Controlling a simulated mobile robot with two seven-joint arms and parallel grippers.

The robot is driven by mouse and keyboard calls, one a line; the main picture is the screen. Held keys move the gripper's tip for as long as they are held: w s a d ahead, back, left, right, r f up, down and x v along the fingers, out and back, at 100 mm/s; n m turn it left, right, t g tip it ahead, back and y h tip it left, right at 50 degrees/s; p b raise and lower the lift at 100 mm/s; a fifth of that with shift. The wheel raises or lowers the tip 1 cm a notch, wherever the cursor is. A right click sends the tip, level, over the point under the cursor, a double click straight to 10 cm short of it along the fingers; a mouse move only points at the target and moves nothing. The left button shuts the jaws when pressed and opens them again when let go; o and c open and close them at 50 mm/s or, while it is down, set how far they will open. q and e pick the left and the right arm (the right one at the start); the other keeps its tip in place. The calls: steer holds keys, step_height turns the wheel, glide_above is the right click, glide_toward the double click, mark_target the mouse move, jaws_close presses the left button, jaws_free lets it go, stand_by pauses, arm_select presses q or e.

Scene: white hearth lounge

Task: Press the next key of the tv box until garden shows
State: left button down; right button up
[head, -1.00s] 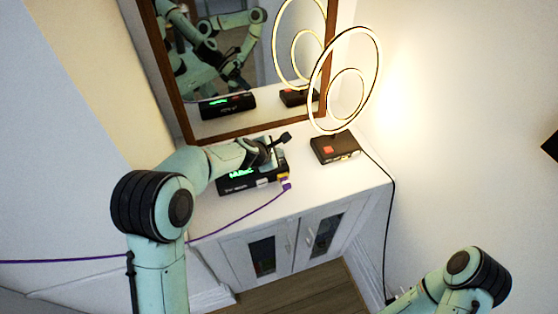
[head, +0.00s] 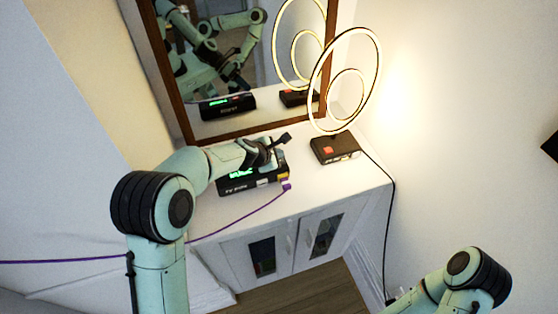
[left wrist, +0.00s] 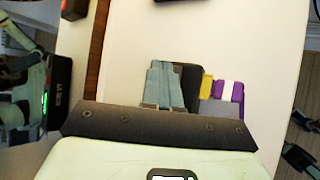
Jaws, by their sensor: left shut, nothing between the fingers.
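The tv box (head: 234,188) is a black box on the white cabinet, in front of the mirror. Its front carries a pale label, a whitish key (head: 263,183) and a yellow key (head: 283,177). Its green display (head: 240,174) is partly covered by my left gripper and I cannot read it. My left gripper (head: 272,163) is shut and empty, over the top of the box; touching or apart, I cannot tell. In the left wrist view its teal fingers (left wrist: 165,88) lie over the dark box, left of the yellow key (left wrist: 207,84). My right gripper is out of view.
A purple cable (head: 240,217) ends in a plug (head: 287,187) at the box's right front. A lit ring lamp (head: 378,62) on a dark base with a red button (head: 328,150) stands to the right. The mirror (head: 235,60) rises behind.

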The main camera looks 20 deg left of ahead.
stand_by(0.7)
arm_select(q)
steer(key=shift+f, duration=0.45)
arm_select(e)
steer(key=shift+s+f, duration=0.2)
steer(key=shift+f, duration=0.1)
arm_select(q)
steer(key=shift+f+b, duration=0.45)
steer(key=shift+b, duration=0.1)
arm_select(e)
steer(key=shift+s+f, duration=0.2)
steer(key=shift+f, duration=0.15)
arm_select(q)
steer(key=shift+r, duration=0.1)
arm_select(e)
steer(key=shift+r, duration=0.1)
arm_select(q)
steer(key=shift+r+p, duration=0.65)
steer(key=shift+r, duration=0.1)
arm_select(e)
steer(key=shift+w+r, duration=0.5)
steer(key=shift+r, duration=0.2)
